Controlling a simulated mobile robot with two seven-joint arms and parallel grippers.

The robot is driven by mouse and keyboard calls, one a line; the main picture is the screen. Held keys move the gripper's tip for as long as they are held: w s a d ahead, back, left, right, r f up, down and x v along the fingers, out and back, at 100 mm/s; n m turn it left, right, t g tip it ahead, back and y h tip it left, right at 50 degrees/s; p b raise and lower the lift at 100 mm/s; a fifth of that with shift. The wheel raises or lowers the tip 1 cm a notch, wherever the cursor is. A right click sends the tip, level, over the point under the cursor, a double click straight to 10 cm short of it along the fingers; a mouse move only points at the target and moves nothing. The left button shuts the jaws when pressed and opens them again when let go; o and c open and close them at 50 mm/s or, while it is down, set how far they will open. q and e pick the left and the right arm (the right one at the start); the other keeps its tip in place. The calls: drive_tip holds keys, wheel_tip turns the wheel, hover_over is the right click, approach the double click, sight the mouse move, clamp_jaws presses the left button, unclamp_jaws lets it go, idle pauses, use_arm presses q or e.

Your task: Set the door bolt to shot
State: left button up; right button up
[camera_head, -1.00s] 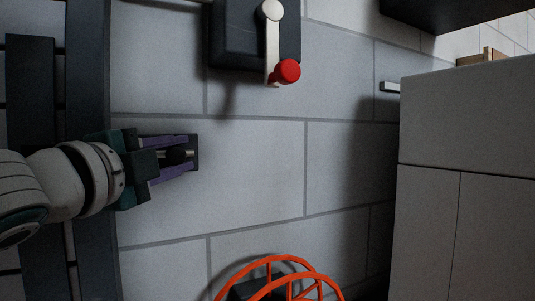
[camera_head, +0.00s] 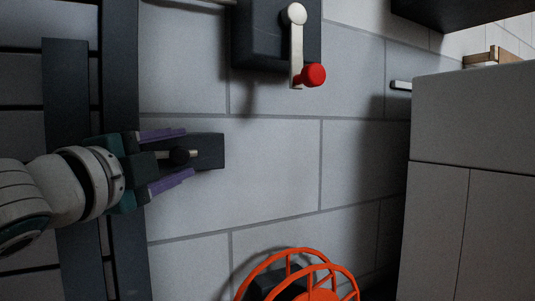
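The door bolt has a dark plate (camera_head: 213,144) on the pale block wall, beside dark upright battens. My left gripper (camera_head: 190,152) reaches in from the left. Its two purple fingers are spread, one above and one below the knob, with visible gaps on both sides. The gripper hides the bolt's left end and whatever receives it. My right gripper is not in view.
A dark box with a pale lever (camera_head: 296,50) and red knob (camera_head: 312,75) is on the wall above right. An orange wheel (camera_head: 300,272) is below. A grey cabinet (camera_head: 460,120) stands at right. The wall between is clear.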

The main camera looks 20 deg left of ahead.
use_arm(q)
drive_tip(key=shift+d, duration=0.1)
drive_tip(key=shift+s+f, duration=0.1)
drive_tip(key=shift+s, duration=0.05)
drive_tip(key=shift+s, duration=0.3)
drive_tip(key=s+p, duration=0.1)
drive_tip(key=s, duration=0.8)
drive_tip(key=shift+d+f+p, duration=0.3)
drive_tip(key=shift+d, duration=0.1)
